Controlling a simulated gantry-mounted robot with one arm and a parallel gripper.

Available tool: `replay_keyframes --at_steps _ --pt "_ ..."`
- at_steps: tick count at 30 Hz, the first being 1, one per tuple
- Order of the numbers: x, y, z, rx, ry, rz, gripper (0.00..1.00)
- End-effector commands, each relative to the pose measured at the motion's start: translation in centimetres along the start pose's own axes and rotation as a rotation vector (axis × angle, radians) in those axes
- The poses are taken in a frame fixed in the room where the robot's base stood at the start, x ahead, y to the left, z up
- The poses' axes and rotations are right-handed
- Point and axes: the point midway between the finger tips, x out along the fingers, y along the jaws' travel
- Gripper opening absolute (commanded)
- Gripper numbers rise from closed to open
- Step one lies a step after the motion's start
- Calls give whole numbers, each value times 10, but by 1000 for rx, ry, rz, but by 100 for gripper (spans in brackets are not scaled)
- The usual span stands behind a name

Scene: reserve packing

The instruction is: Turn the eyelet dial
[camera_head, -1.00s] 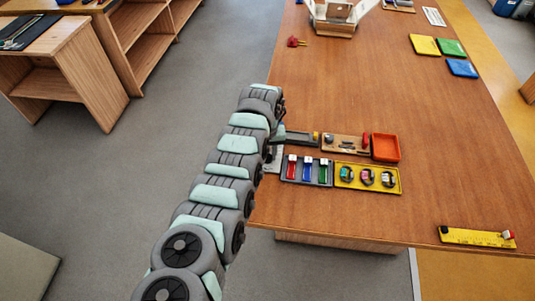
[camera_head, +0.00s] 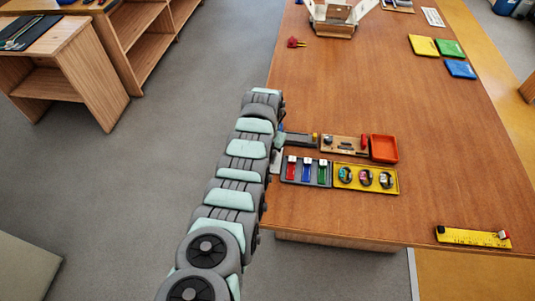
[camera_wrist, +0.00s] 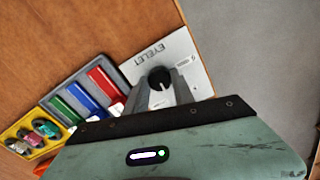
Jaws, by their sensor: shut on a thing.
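The eyelet dial (camera_wrist: 159,76) is a black round knob on a pale grey plate (camera_wrist: 188,50) marked "EYELET", in the wrist view. My gripper (camera_wrist: 161,88) is at the dial, with its two grey fingers on either side of the knob, shut on it. The fingers hide part of the knob and plate. In the head view my arm covers the dial, and only a sliver of the plate (camera_head: 276,163) shows at the table's left edge.
A grey tray (camera_head: 307,183) with red, blue and green pieces lies right of the plate, beside a yellow tray (camera_head: 366,188) with small coiled items. Behind are a wooden board (camera_head: 343,152) and an orange tray (camera_head: 384,148). The table's middle is clear.

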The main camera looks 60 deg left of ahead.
Motion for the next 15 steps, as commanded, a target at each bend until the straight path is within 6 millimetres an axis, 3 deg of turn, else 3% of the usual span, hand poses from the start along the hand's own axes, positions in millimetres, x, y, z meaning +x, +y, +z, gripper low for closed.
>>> replay_keyframes --at_steps 15 --pt "0 1 0 394 -1 1 0"
